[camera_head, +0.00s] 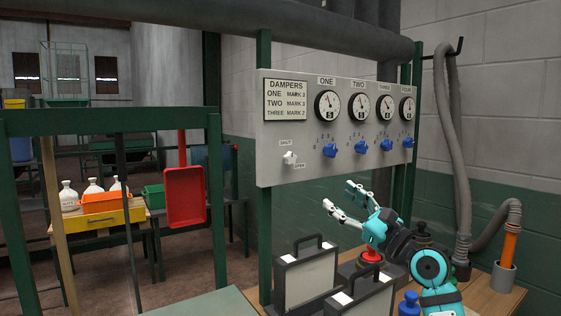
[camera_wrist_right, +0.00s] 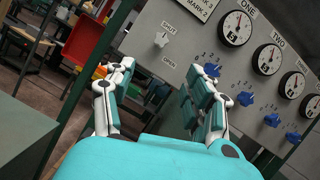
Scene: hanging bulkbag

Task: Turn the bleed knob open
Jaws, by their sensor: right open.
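The white bleed knob (camera_head: 290,158) sits at the lower left of the grey damper panel (camera_head: 275,140), between the labels SHUT above and OPEN below. It also shows in the right wrist view (camera_wrist_right: 161,39), beyond and above the fingertips. Its exact pointing is too small to tell. My right gripper (camera_head: 339,196) is open and empty, below and to the right of the knob, apart from the panel. Its two spread fingers show in the wrist view (camera_wrist_right: 168,72) with nothing between them. My left gripper is not in view.
Several blue knobs (camera_head: 331,149) and round gauges (camera_head: 327,105) line the panel. Below stand grey cases with handles (camera_head: 305,272), a red button (camera_head: 371,256) and a blue knob-topped item (camera_head: 409,302). A green post (camera_head: 264,220) stands under the panel's left end.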

